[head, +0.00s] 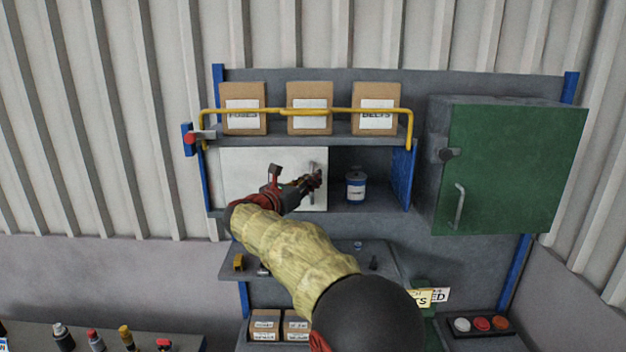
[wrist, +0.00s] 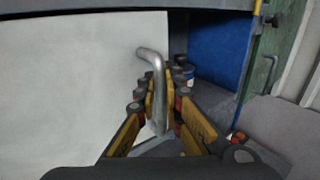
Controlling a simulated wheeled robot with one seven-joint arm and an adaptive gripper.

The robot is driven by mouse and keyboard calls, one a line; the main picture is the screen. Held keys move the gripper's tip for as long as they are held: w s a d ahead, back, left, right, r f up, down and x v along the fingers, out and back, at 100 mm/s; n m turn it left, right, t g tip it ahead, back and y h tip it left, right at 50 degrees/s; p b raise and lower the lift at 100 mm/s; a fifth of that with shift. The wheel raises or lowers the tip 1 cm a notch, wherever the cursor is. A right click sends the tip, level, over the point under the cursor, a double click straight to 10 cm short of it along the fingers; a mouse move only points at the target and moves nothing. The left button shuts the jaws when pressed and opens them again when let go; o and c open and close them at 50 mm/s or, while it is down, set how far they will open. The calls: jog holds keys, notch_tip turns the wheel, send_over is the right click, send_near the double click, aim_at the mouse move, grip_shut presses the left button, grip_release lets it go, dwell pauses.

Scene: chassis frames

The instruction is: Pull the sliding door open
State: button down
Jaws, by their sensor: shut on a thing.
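The white sliding door (head: 250,178) covers the left part of the middle cabinet bay in the head view, and the right part of the bay stands open. The door also fills the left of the wrist view (wrist: 80,80). Its metal bar handle (wrist: 152,62) stands upright near the door's right edge and shows in the head view too (head: 311,194). My gripper (wrist: 165,105) is shut on the handle, with a finger on each side of it. The handle's lower part is partly hidden by the fingers. In the head view my gripper (head: 314,180) is at the handle.
A yellow rail (head: 300,111) runs before several boxes on the shelf above. A green cabinet door (head: 510,165) with a handle is at the right. A lower shelf (head: 238,268) holds small items.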

jog(key=c, duration=2)
grip_release()
jog(key=shift+o, duration=0.2)
jog(key=v, duration=1.2)
